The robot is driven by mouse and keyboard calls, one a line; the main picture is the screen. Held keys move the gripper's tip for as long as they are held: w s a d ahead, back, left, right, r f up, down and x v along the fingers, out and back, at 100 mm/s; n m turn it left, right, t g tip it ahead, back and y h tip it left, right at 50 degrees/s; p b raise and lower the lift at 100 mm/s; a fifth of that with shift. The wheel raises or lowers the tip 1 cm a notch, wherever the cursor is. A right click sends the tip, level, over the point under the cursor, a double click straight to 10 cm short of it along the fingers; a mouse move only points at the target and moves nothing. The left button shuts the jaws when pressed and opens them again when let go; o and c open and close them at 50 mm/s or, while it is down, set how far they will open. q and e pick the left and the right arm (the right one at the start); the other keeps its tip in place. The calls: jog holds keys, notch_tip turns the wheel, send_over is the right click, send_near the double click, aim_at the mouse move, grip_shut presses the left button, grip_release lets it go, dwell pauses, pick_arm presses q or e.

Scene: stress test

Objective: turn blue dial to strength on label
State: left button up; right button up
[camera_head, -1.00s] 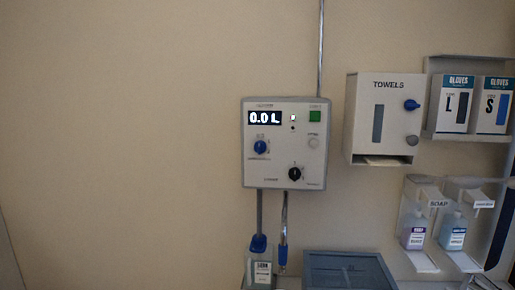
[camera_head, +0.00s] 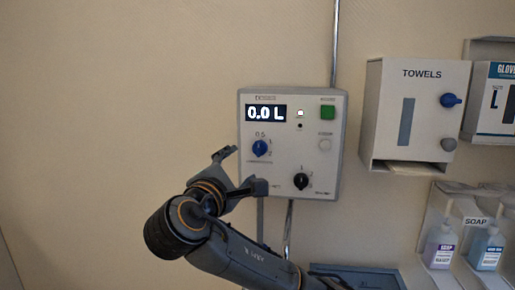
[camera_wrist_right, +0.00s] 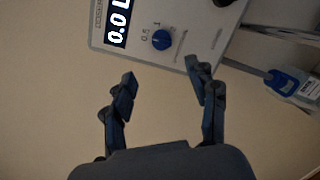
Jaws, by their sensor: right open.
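The blue dial (camera_head: 260,148) is at the left of the grey wall unit (camera_head: 322,160), under a display reading 0.0 L. Marks "0.5", 1 and 2 sit around it; its pointer setting is too small to read. My right gripper (camera_head: 245,170) is open and empty, just below and left of the dial in the head view. In the right wrist view the dial (camera_wrist_right: 161,39) lies beyond and between the open fingers (camera_wrist_right: 160,76), apart from them. A bottle (camera_wrist_right: 302,89) with a white label shows at that view's right; its print is unreadable. My left gripper is out of view.
A black knob (camera_head: 300,181) and green button (camera_head: 327,112) are on the same unit. A towel dispenser (camera_head: 425,140) with its own blue knob (camera_head: 450,100) hangs to the right, above soap bottles (camera_head: 441,245). The wall at left is bare.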

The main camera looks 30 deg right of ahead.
aim_at(258, 151)
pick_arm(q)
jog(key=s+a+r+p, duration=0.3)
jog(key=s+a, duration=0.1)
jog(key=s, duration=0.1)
pick_arm(e)
jog(key=p+x, duration=0.1)
jog(key=x, duration=0.8)
jog(key=shift+w+d, duration=0.1)
jog(key=shift+d, duration=0.3)
jog(key=shift+p+x, duration=0.35)
jog(key=shift+x, duration=0.55)
jog(key=shift+w, duration=0.1)
jog(key=shift+w+d+f, duration=0.1)
jog(key=shift+w+d, duration=0.05)
jog(key=c, duration=1.1)
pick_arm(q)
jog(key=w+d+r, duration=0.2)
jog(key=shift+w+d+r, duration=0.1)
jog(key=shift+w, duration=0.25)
pick_arm(e)
jog(key=shift+c, duration=0.2)
